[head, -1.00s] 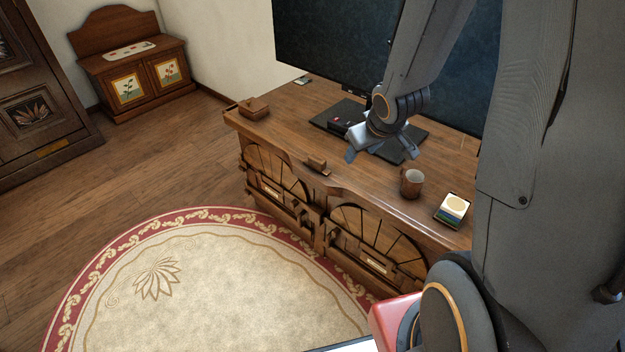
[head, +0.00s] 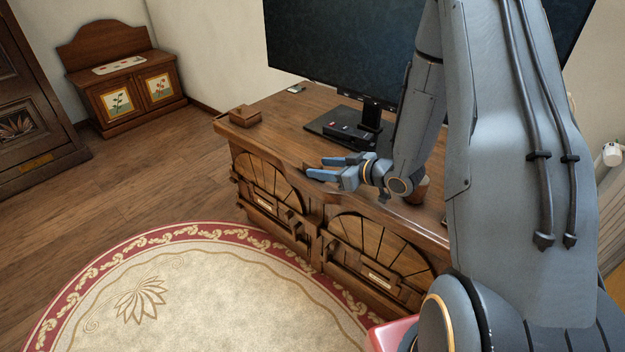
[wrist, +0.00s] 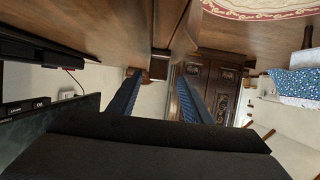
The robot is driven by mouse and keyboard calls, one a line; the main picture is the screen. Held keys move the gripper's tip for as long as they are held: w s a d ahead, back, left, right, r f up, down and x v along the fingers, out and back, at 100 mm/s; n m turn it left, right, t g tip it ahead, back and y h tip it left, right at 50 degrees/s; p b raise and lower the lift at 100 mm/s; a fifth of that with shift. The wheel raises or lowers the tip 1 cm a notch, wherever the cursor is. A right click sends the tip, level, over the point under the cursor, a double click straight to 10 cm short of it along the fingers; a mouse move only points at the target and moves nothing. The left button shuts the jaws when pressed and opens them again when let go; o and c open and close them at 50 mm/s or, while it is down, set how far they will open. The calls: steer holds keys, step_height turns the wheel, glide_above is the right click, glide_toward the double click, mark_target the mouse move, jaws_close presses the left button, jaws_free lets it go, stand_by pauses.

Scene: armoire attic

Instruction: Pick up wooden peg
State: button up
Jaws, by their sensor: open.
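The wooden peg (head: 306,167) is a small brown piece at the front edge of the wooden desk (head: 285,115). It shows just beyond my fingertips in the head view and is partly hidden by them. My gripper (head: 318,168) is low over the desk's front edge, pointing left, with its blue fingers apart. In the wrist view, my fingers (wrist: 160,85) are spread with nothing held between them. A small brown piece (wrist: 161,52), likely the peg, shows ahead between them. I cannot tell whether the fingers touch it.
A monitor (head: 340,50) stands at the desk's back, with a black device (head: 345,133) before it. A brown mug (head: 420,190) is mostly hidden behind my wrist. A wooden box (head: 245,115) sits at the far left end. A round rug (head: 200,290) lies in front.

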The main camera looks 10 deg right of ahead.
mark_target(317, 165)
steer(key=x, duration=0.4)
steer(key=shift+w, duration=0.45)
steer(key=shift+r, duration=0.1)
jaws_close()
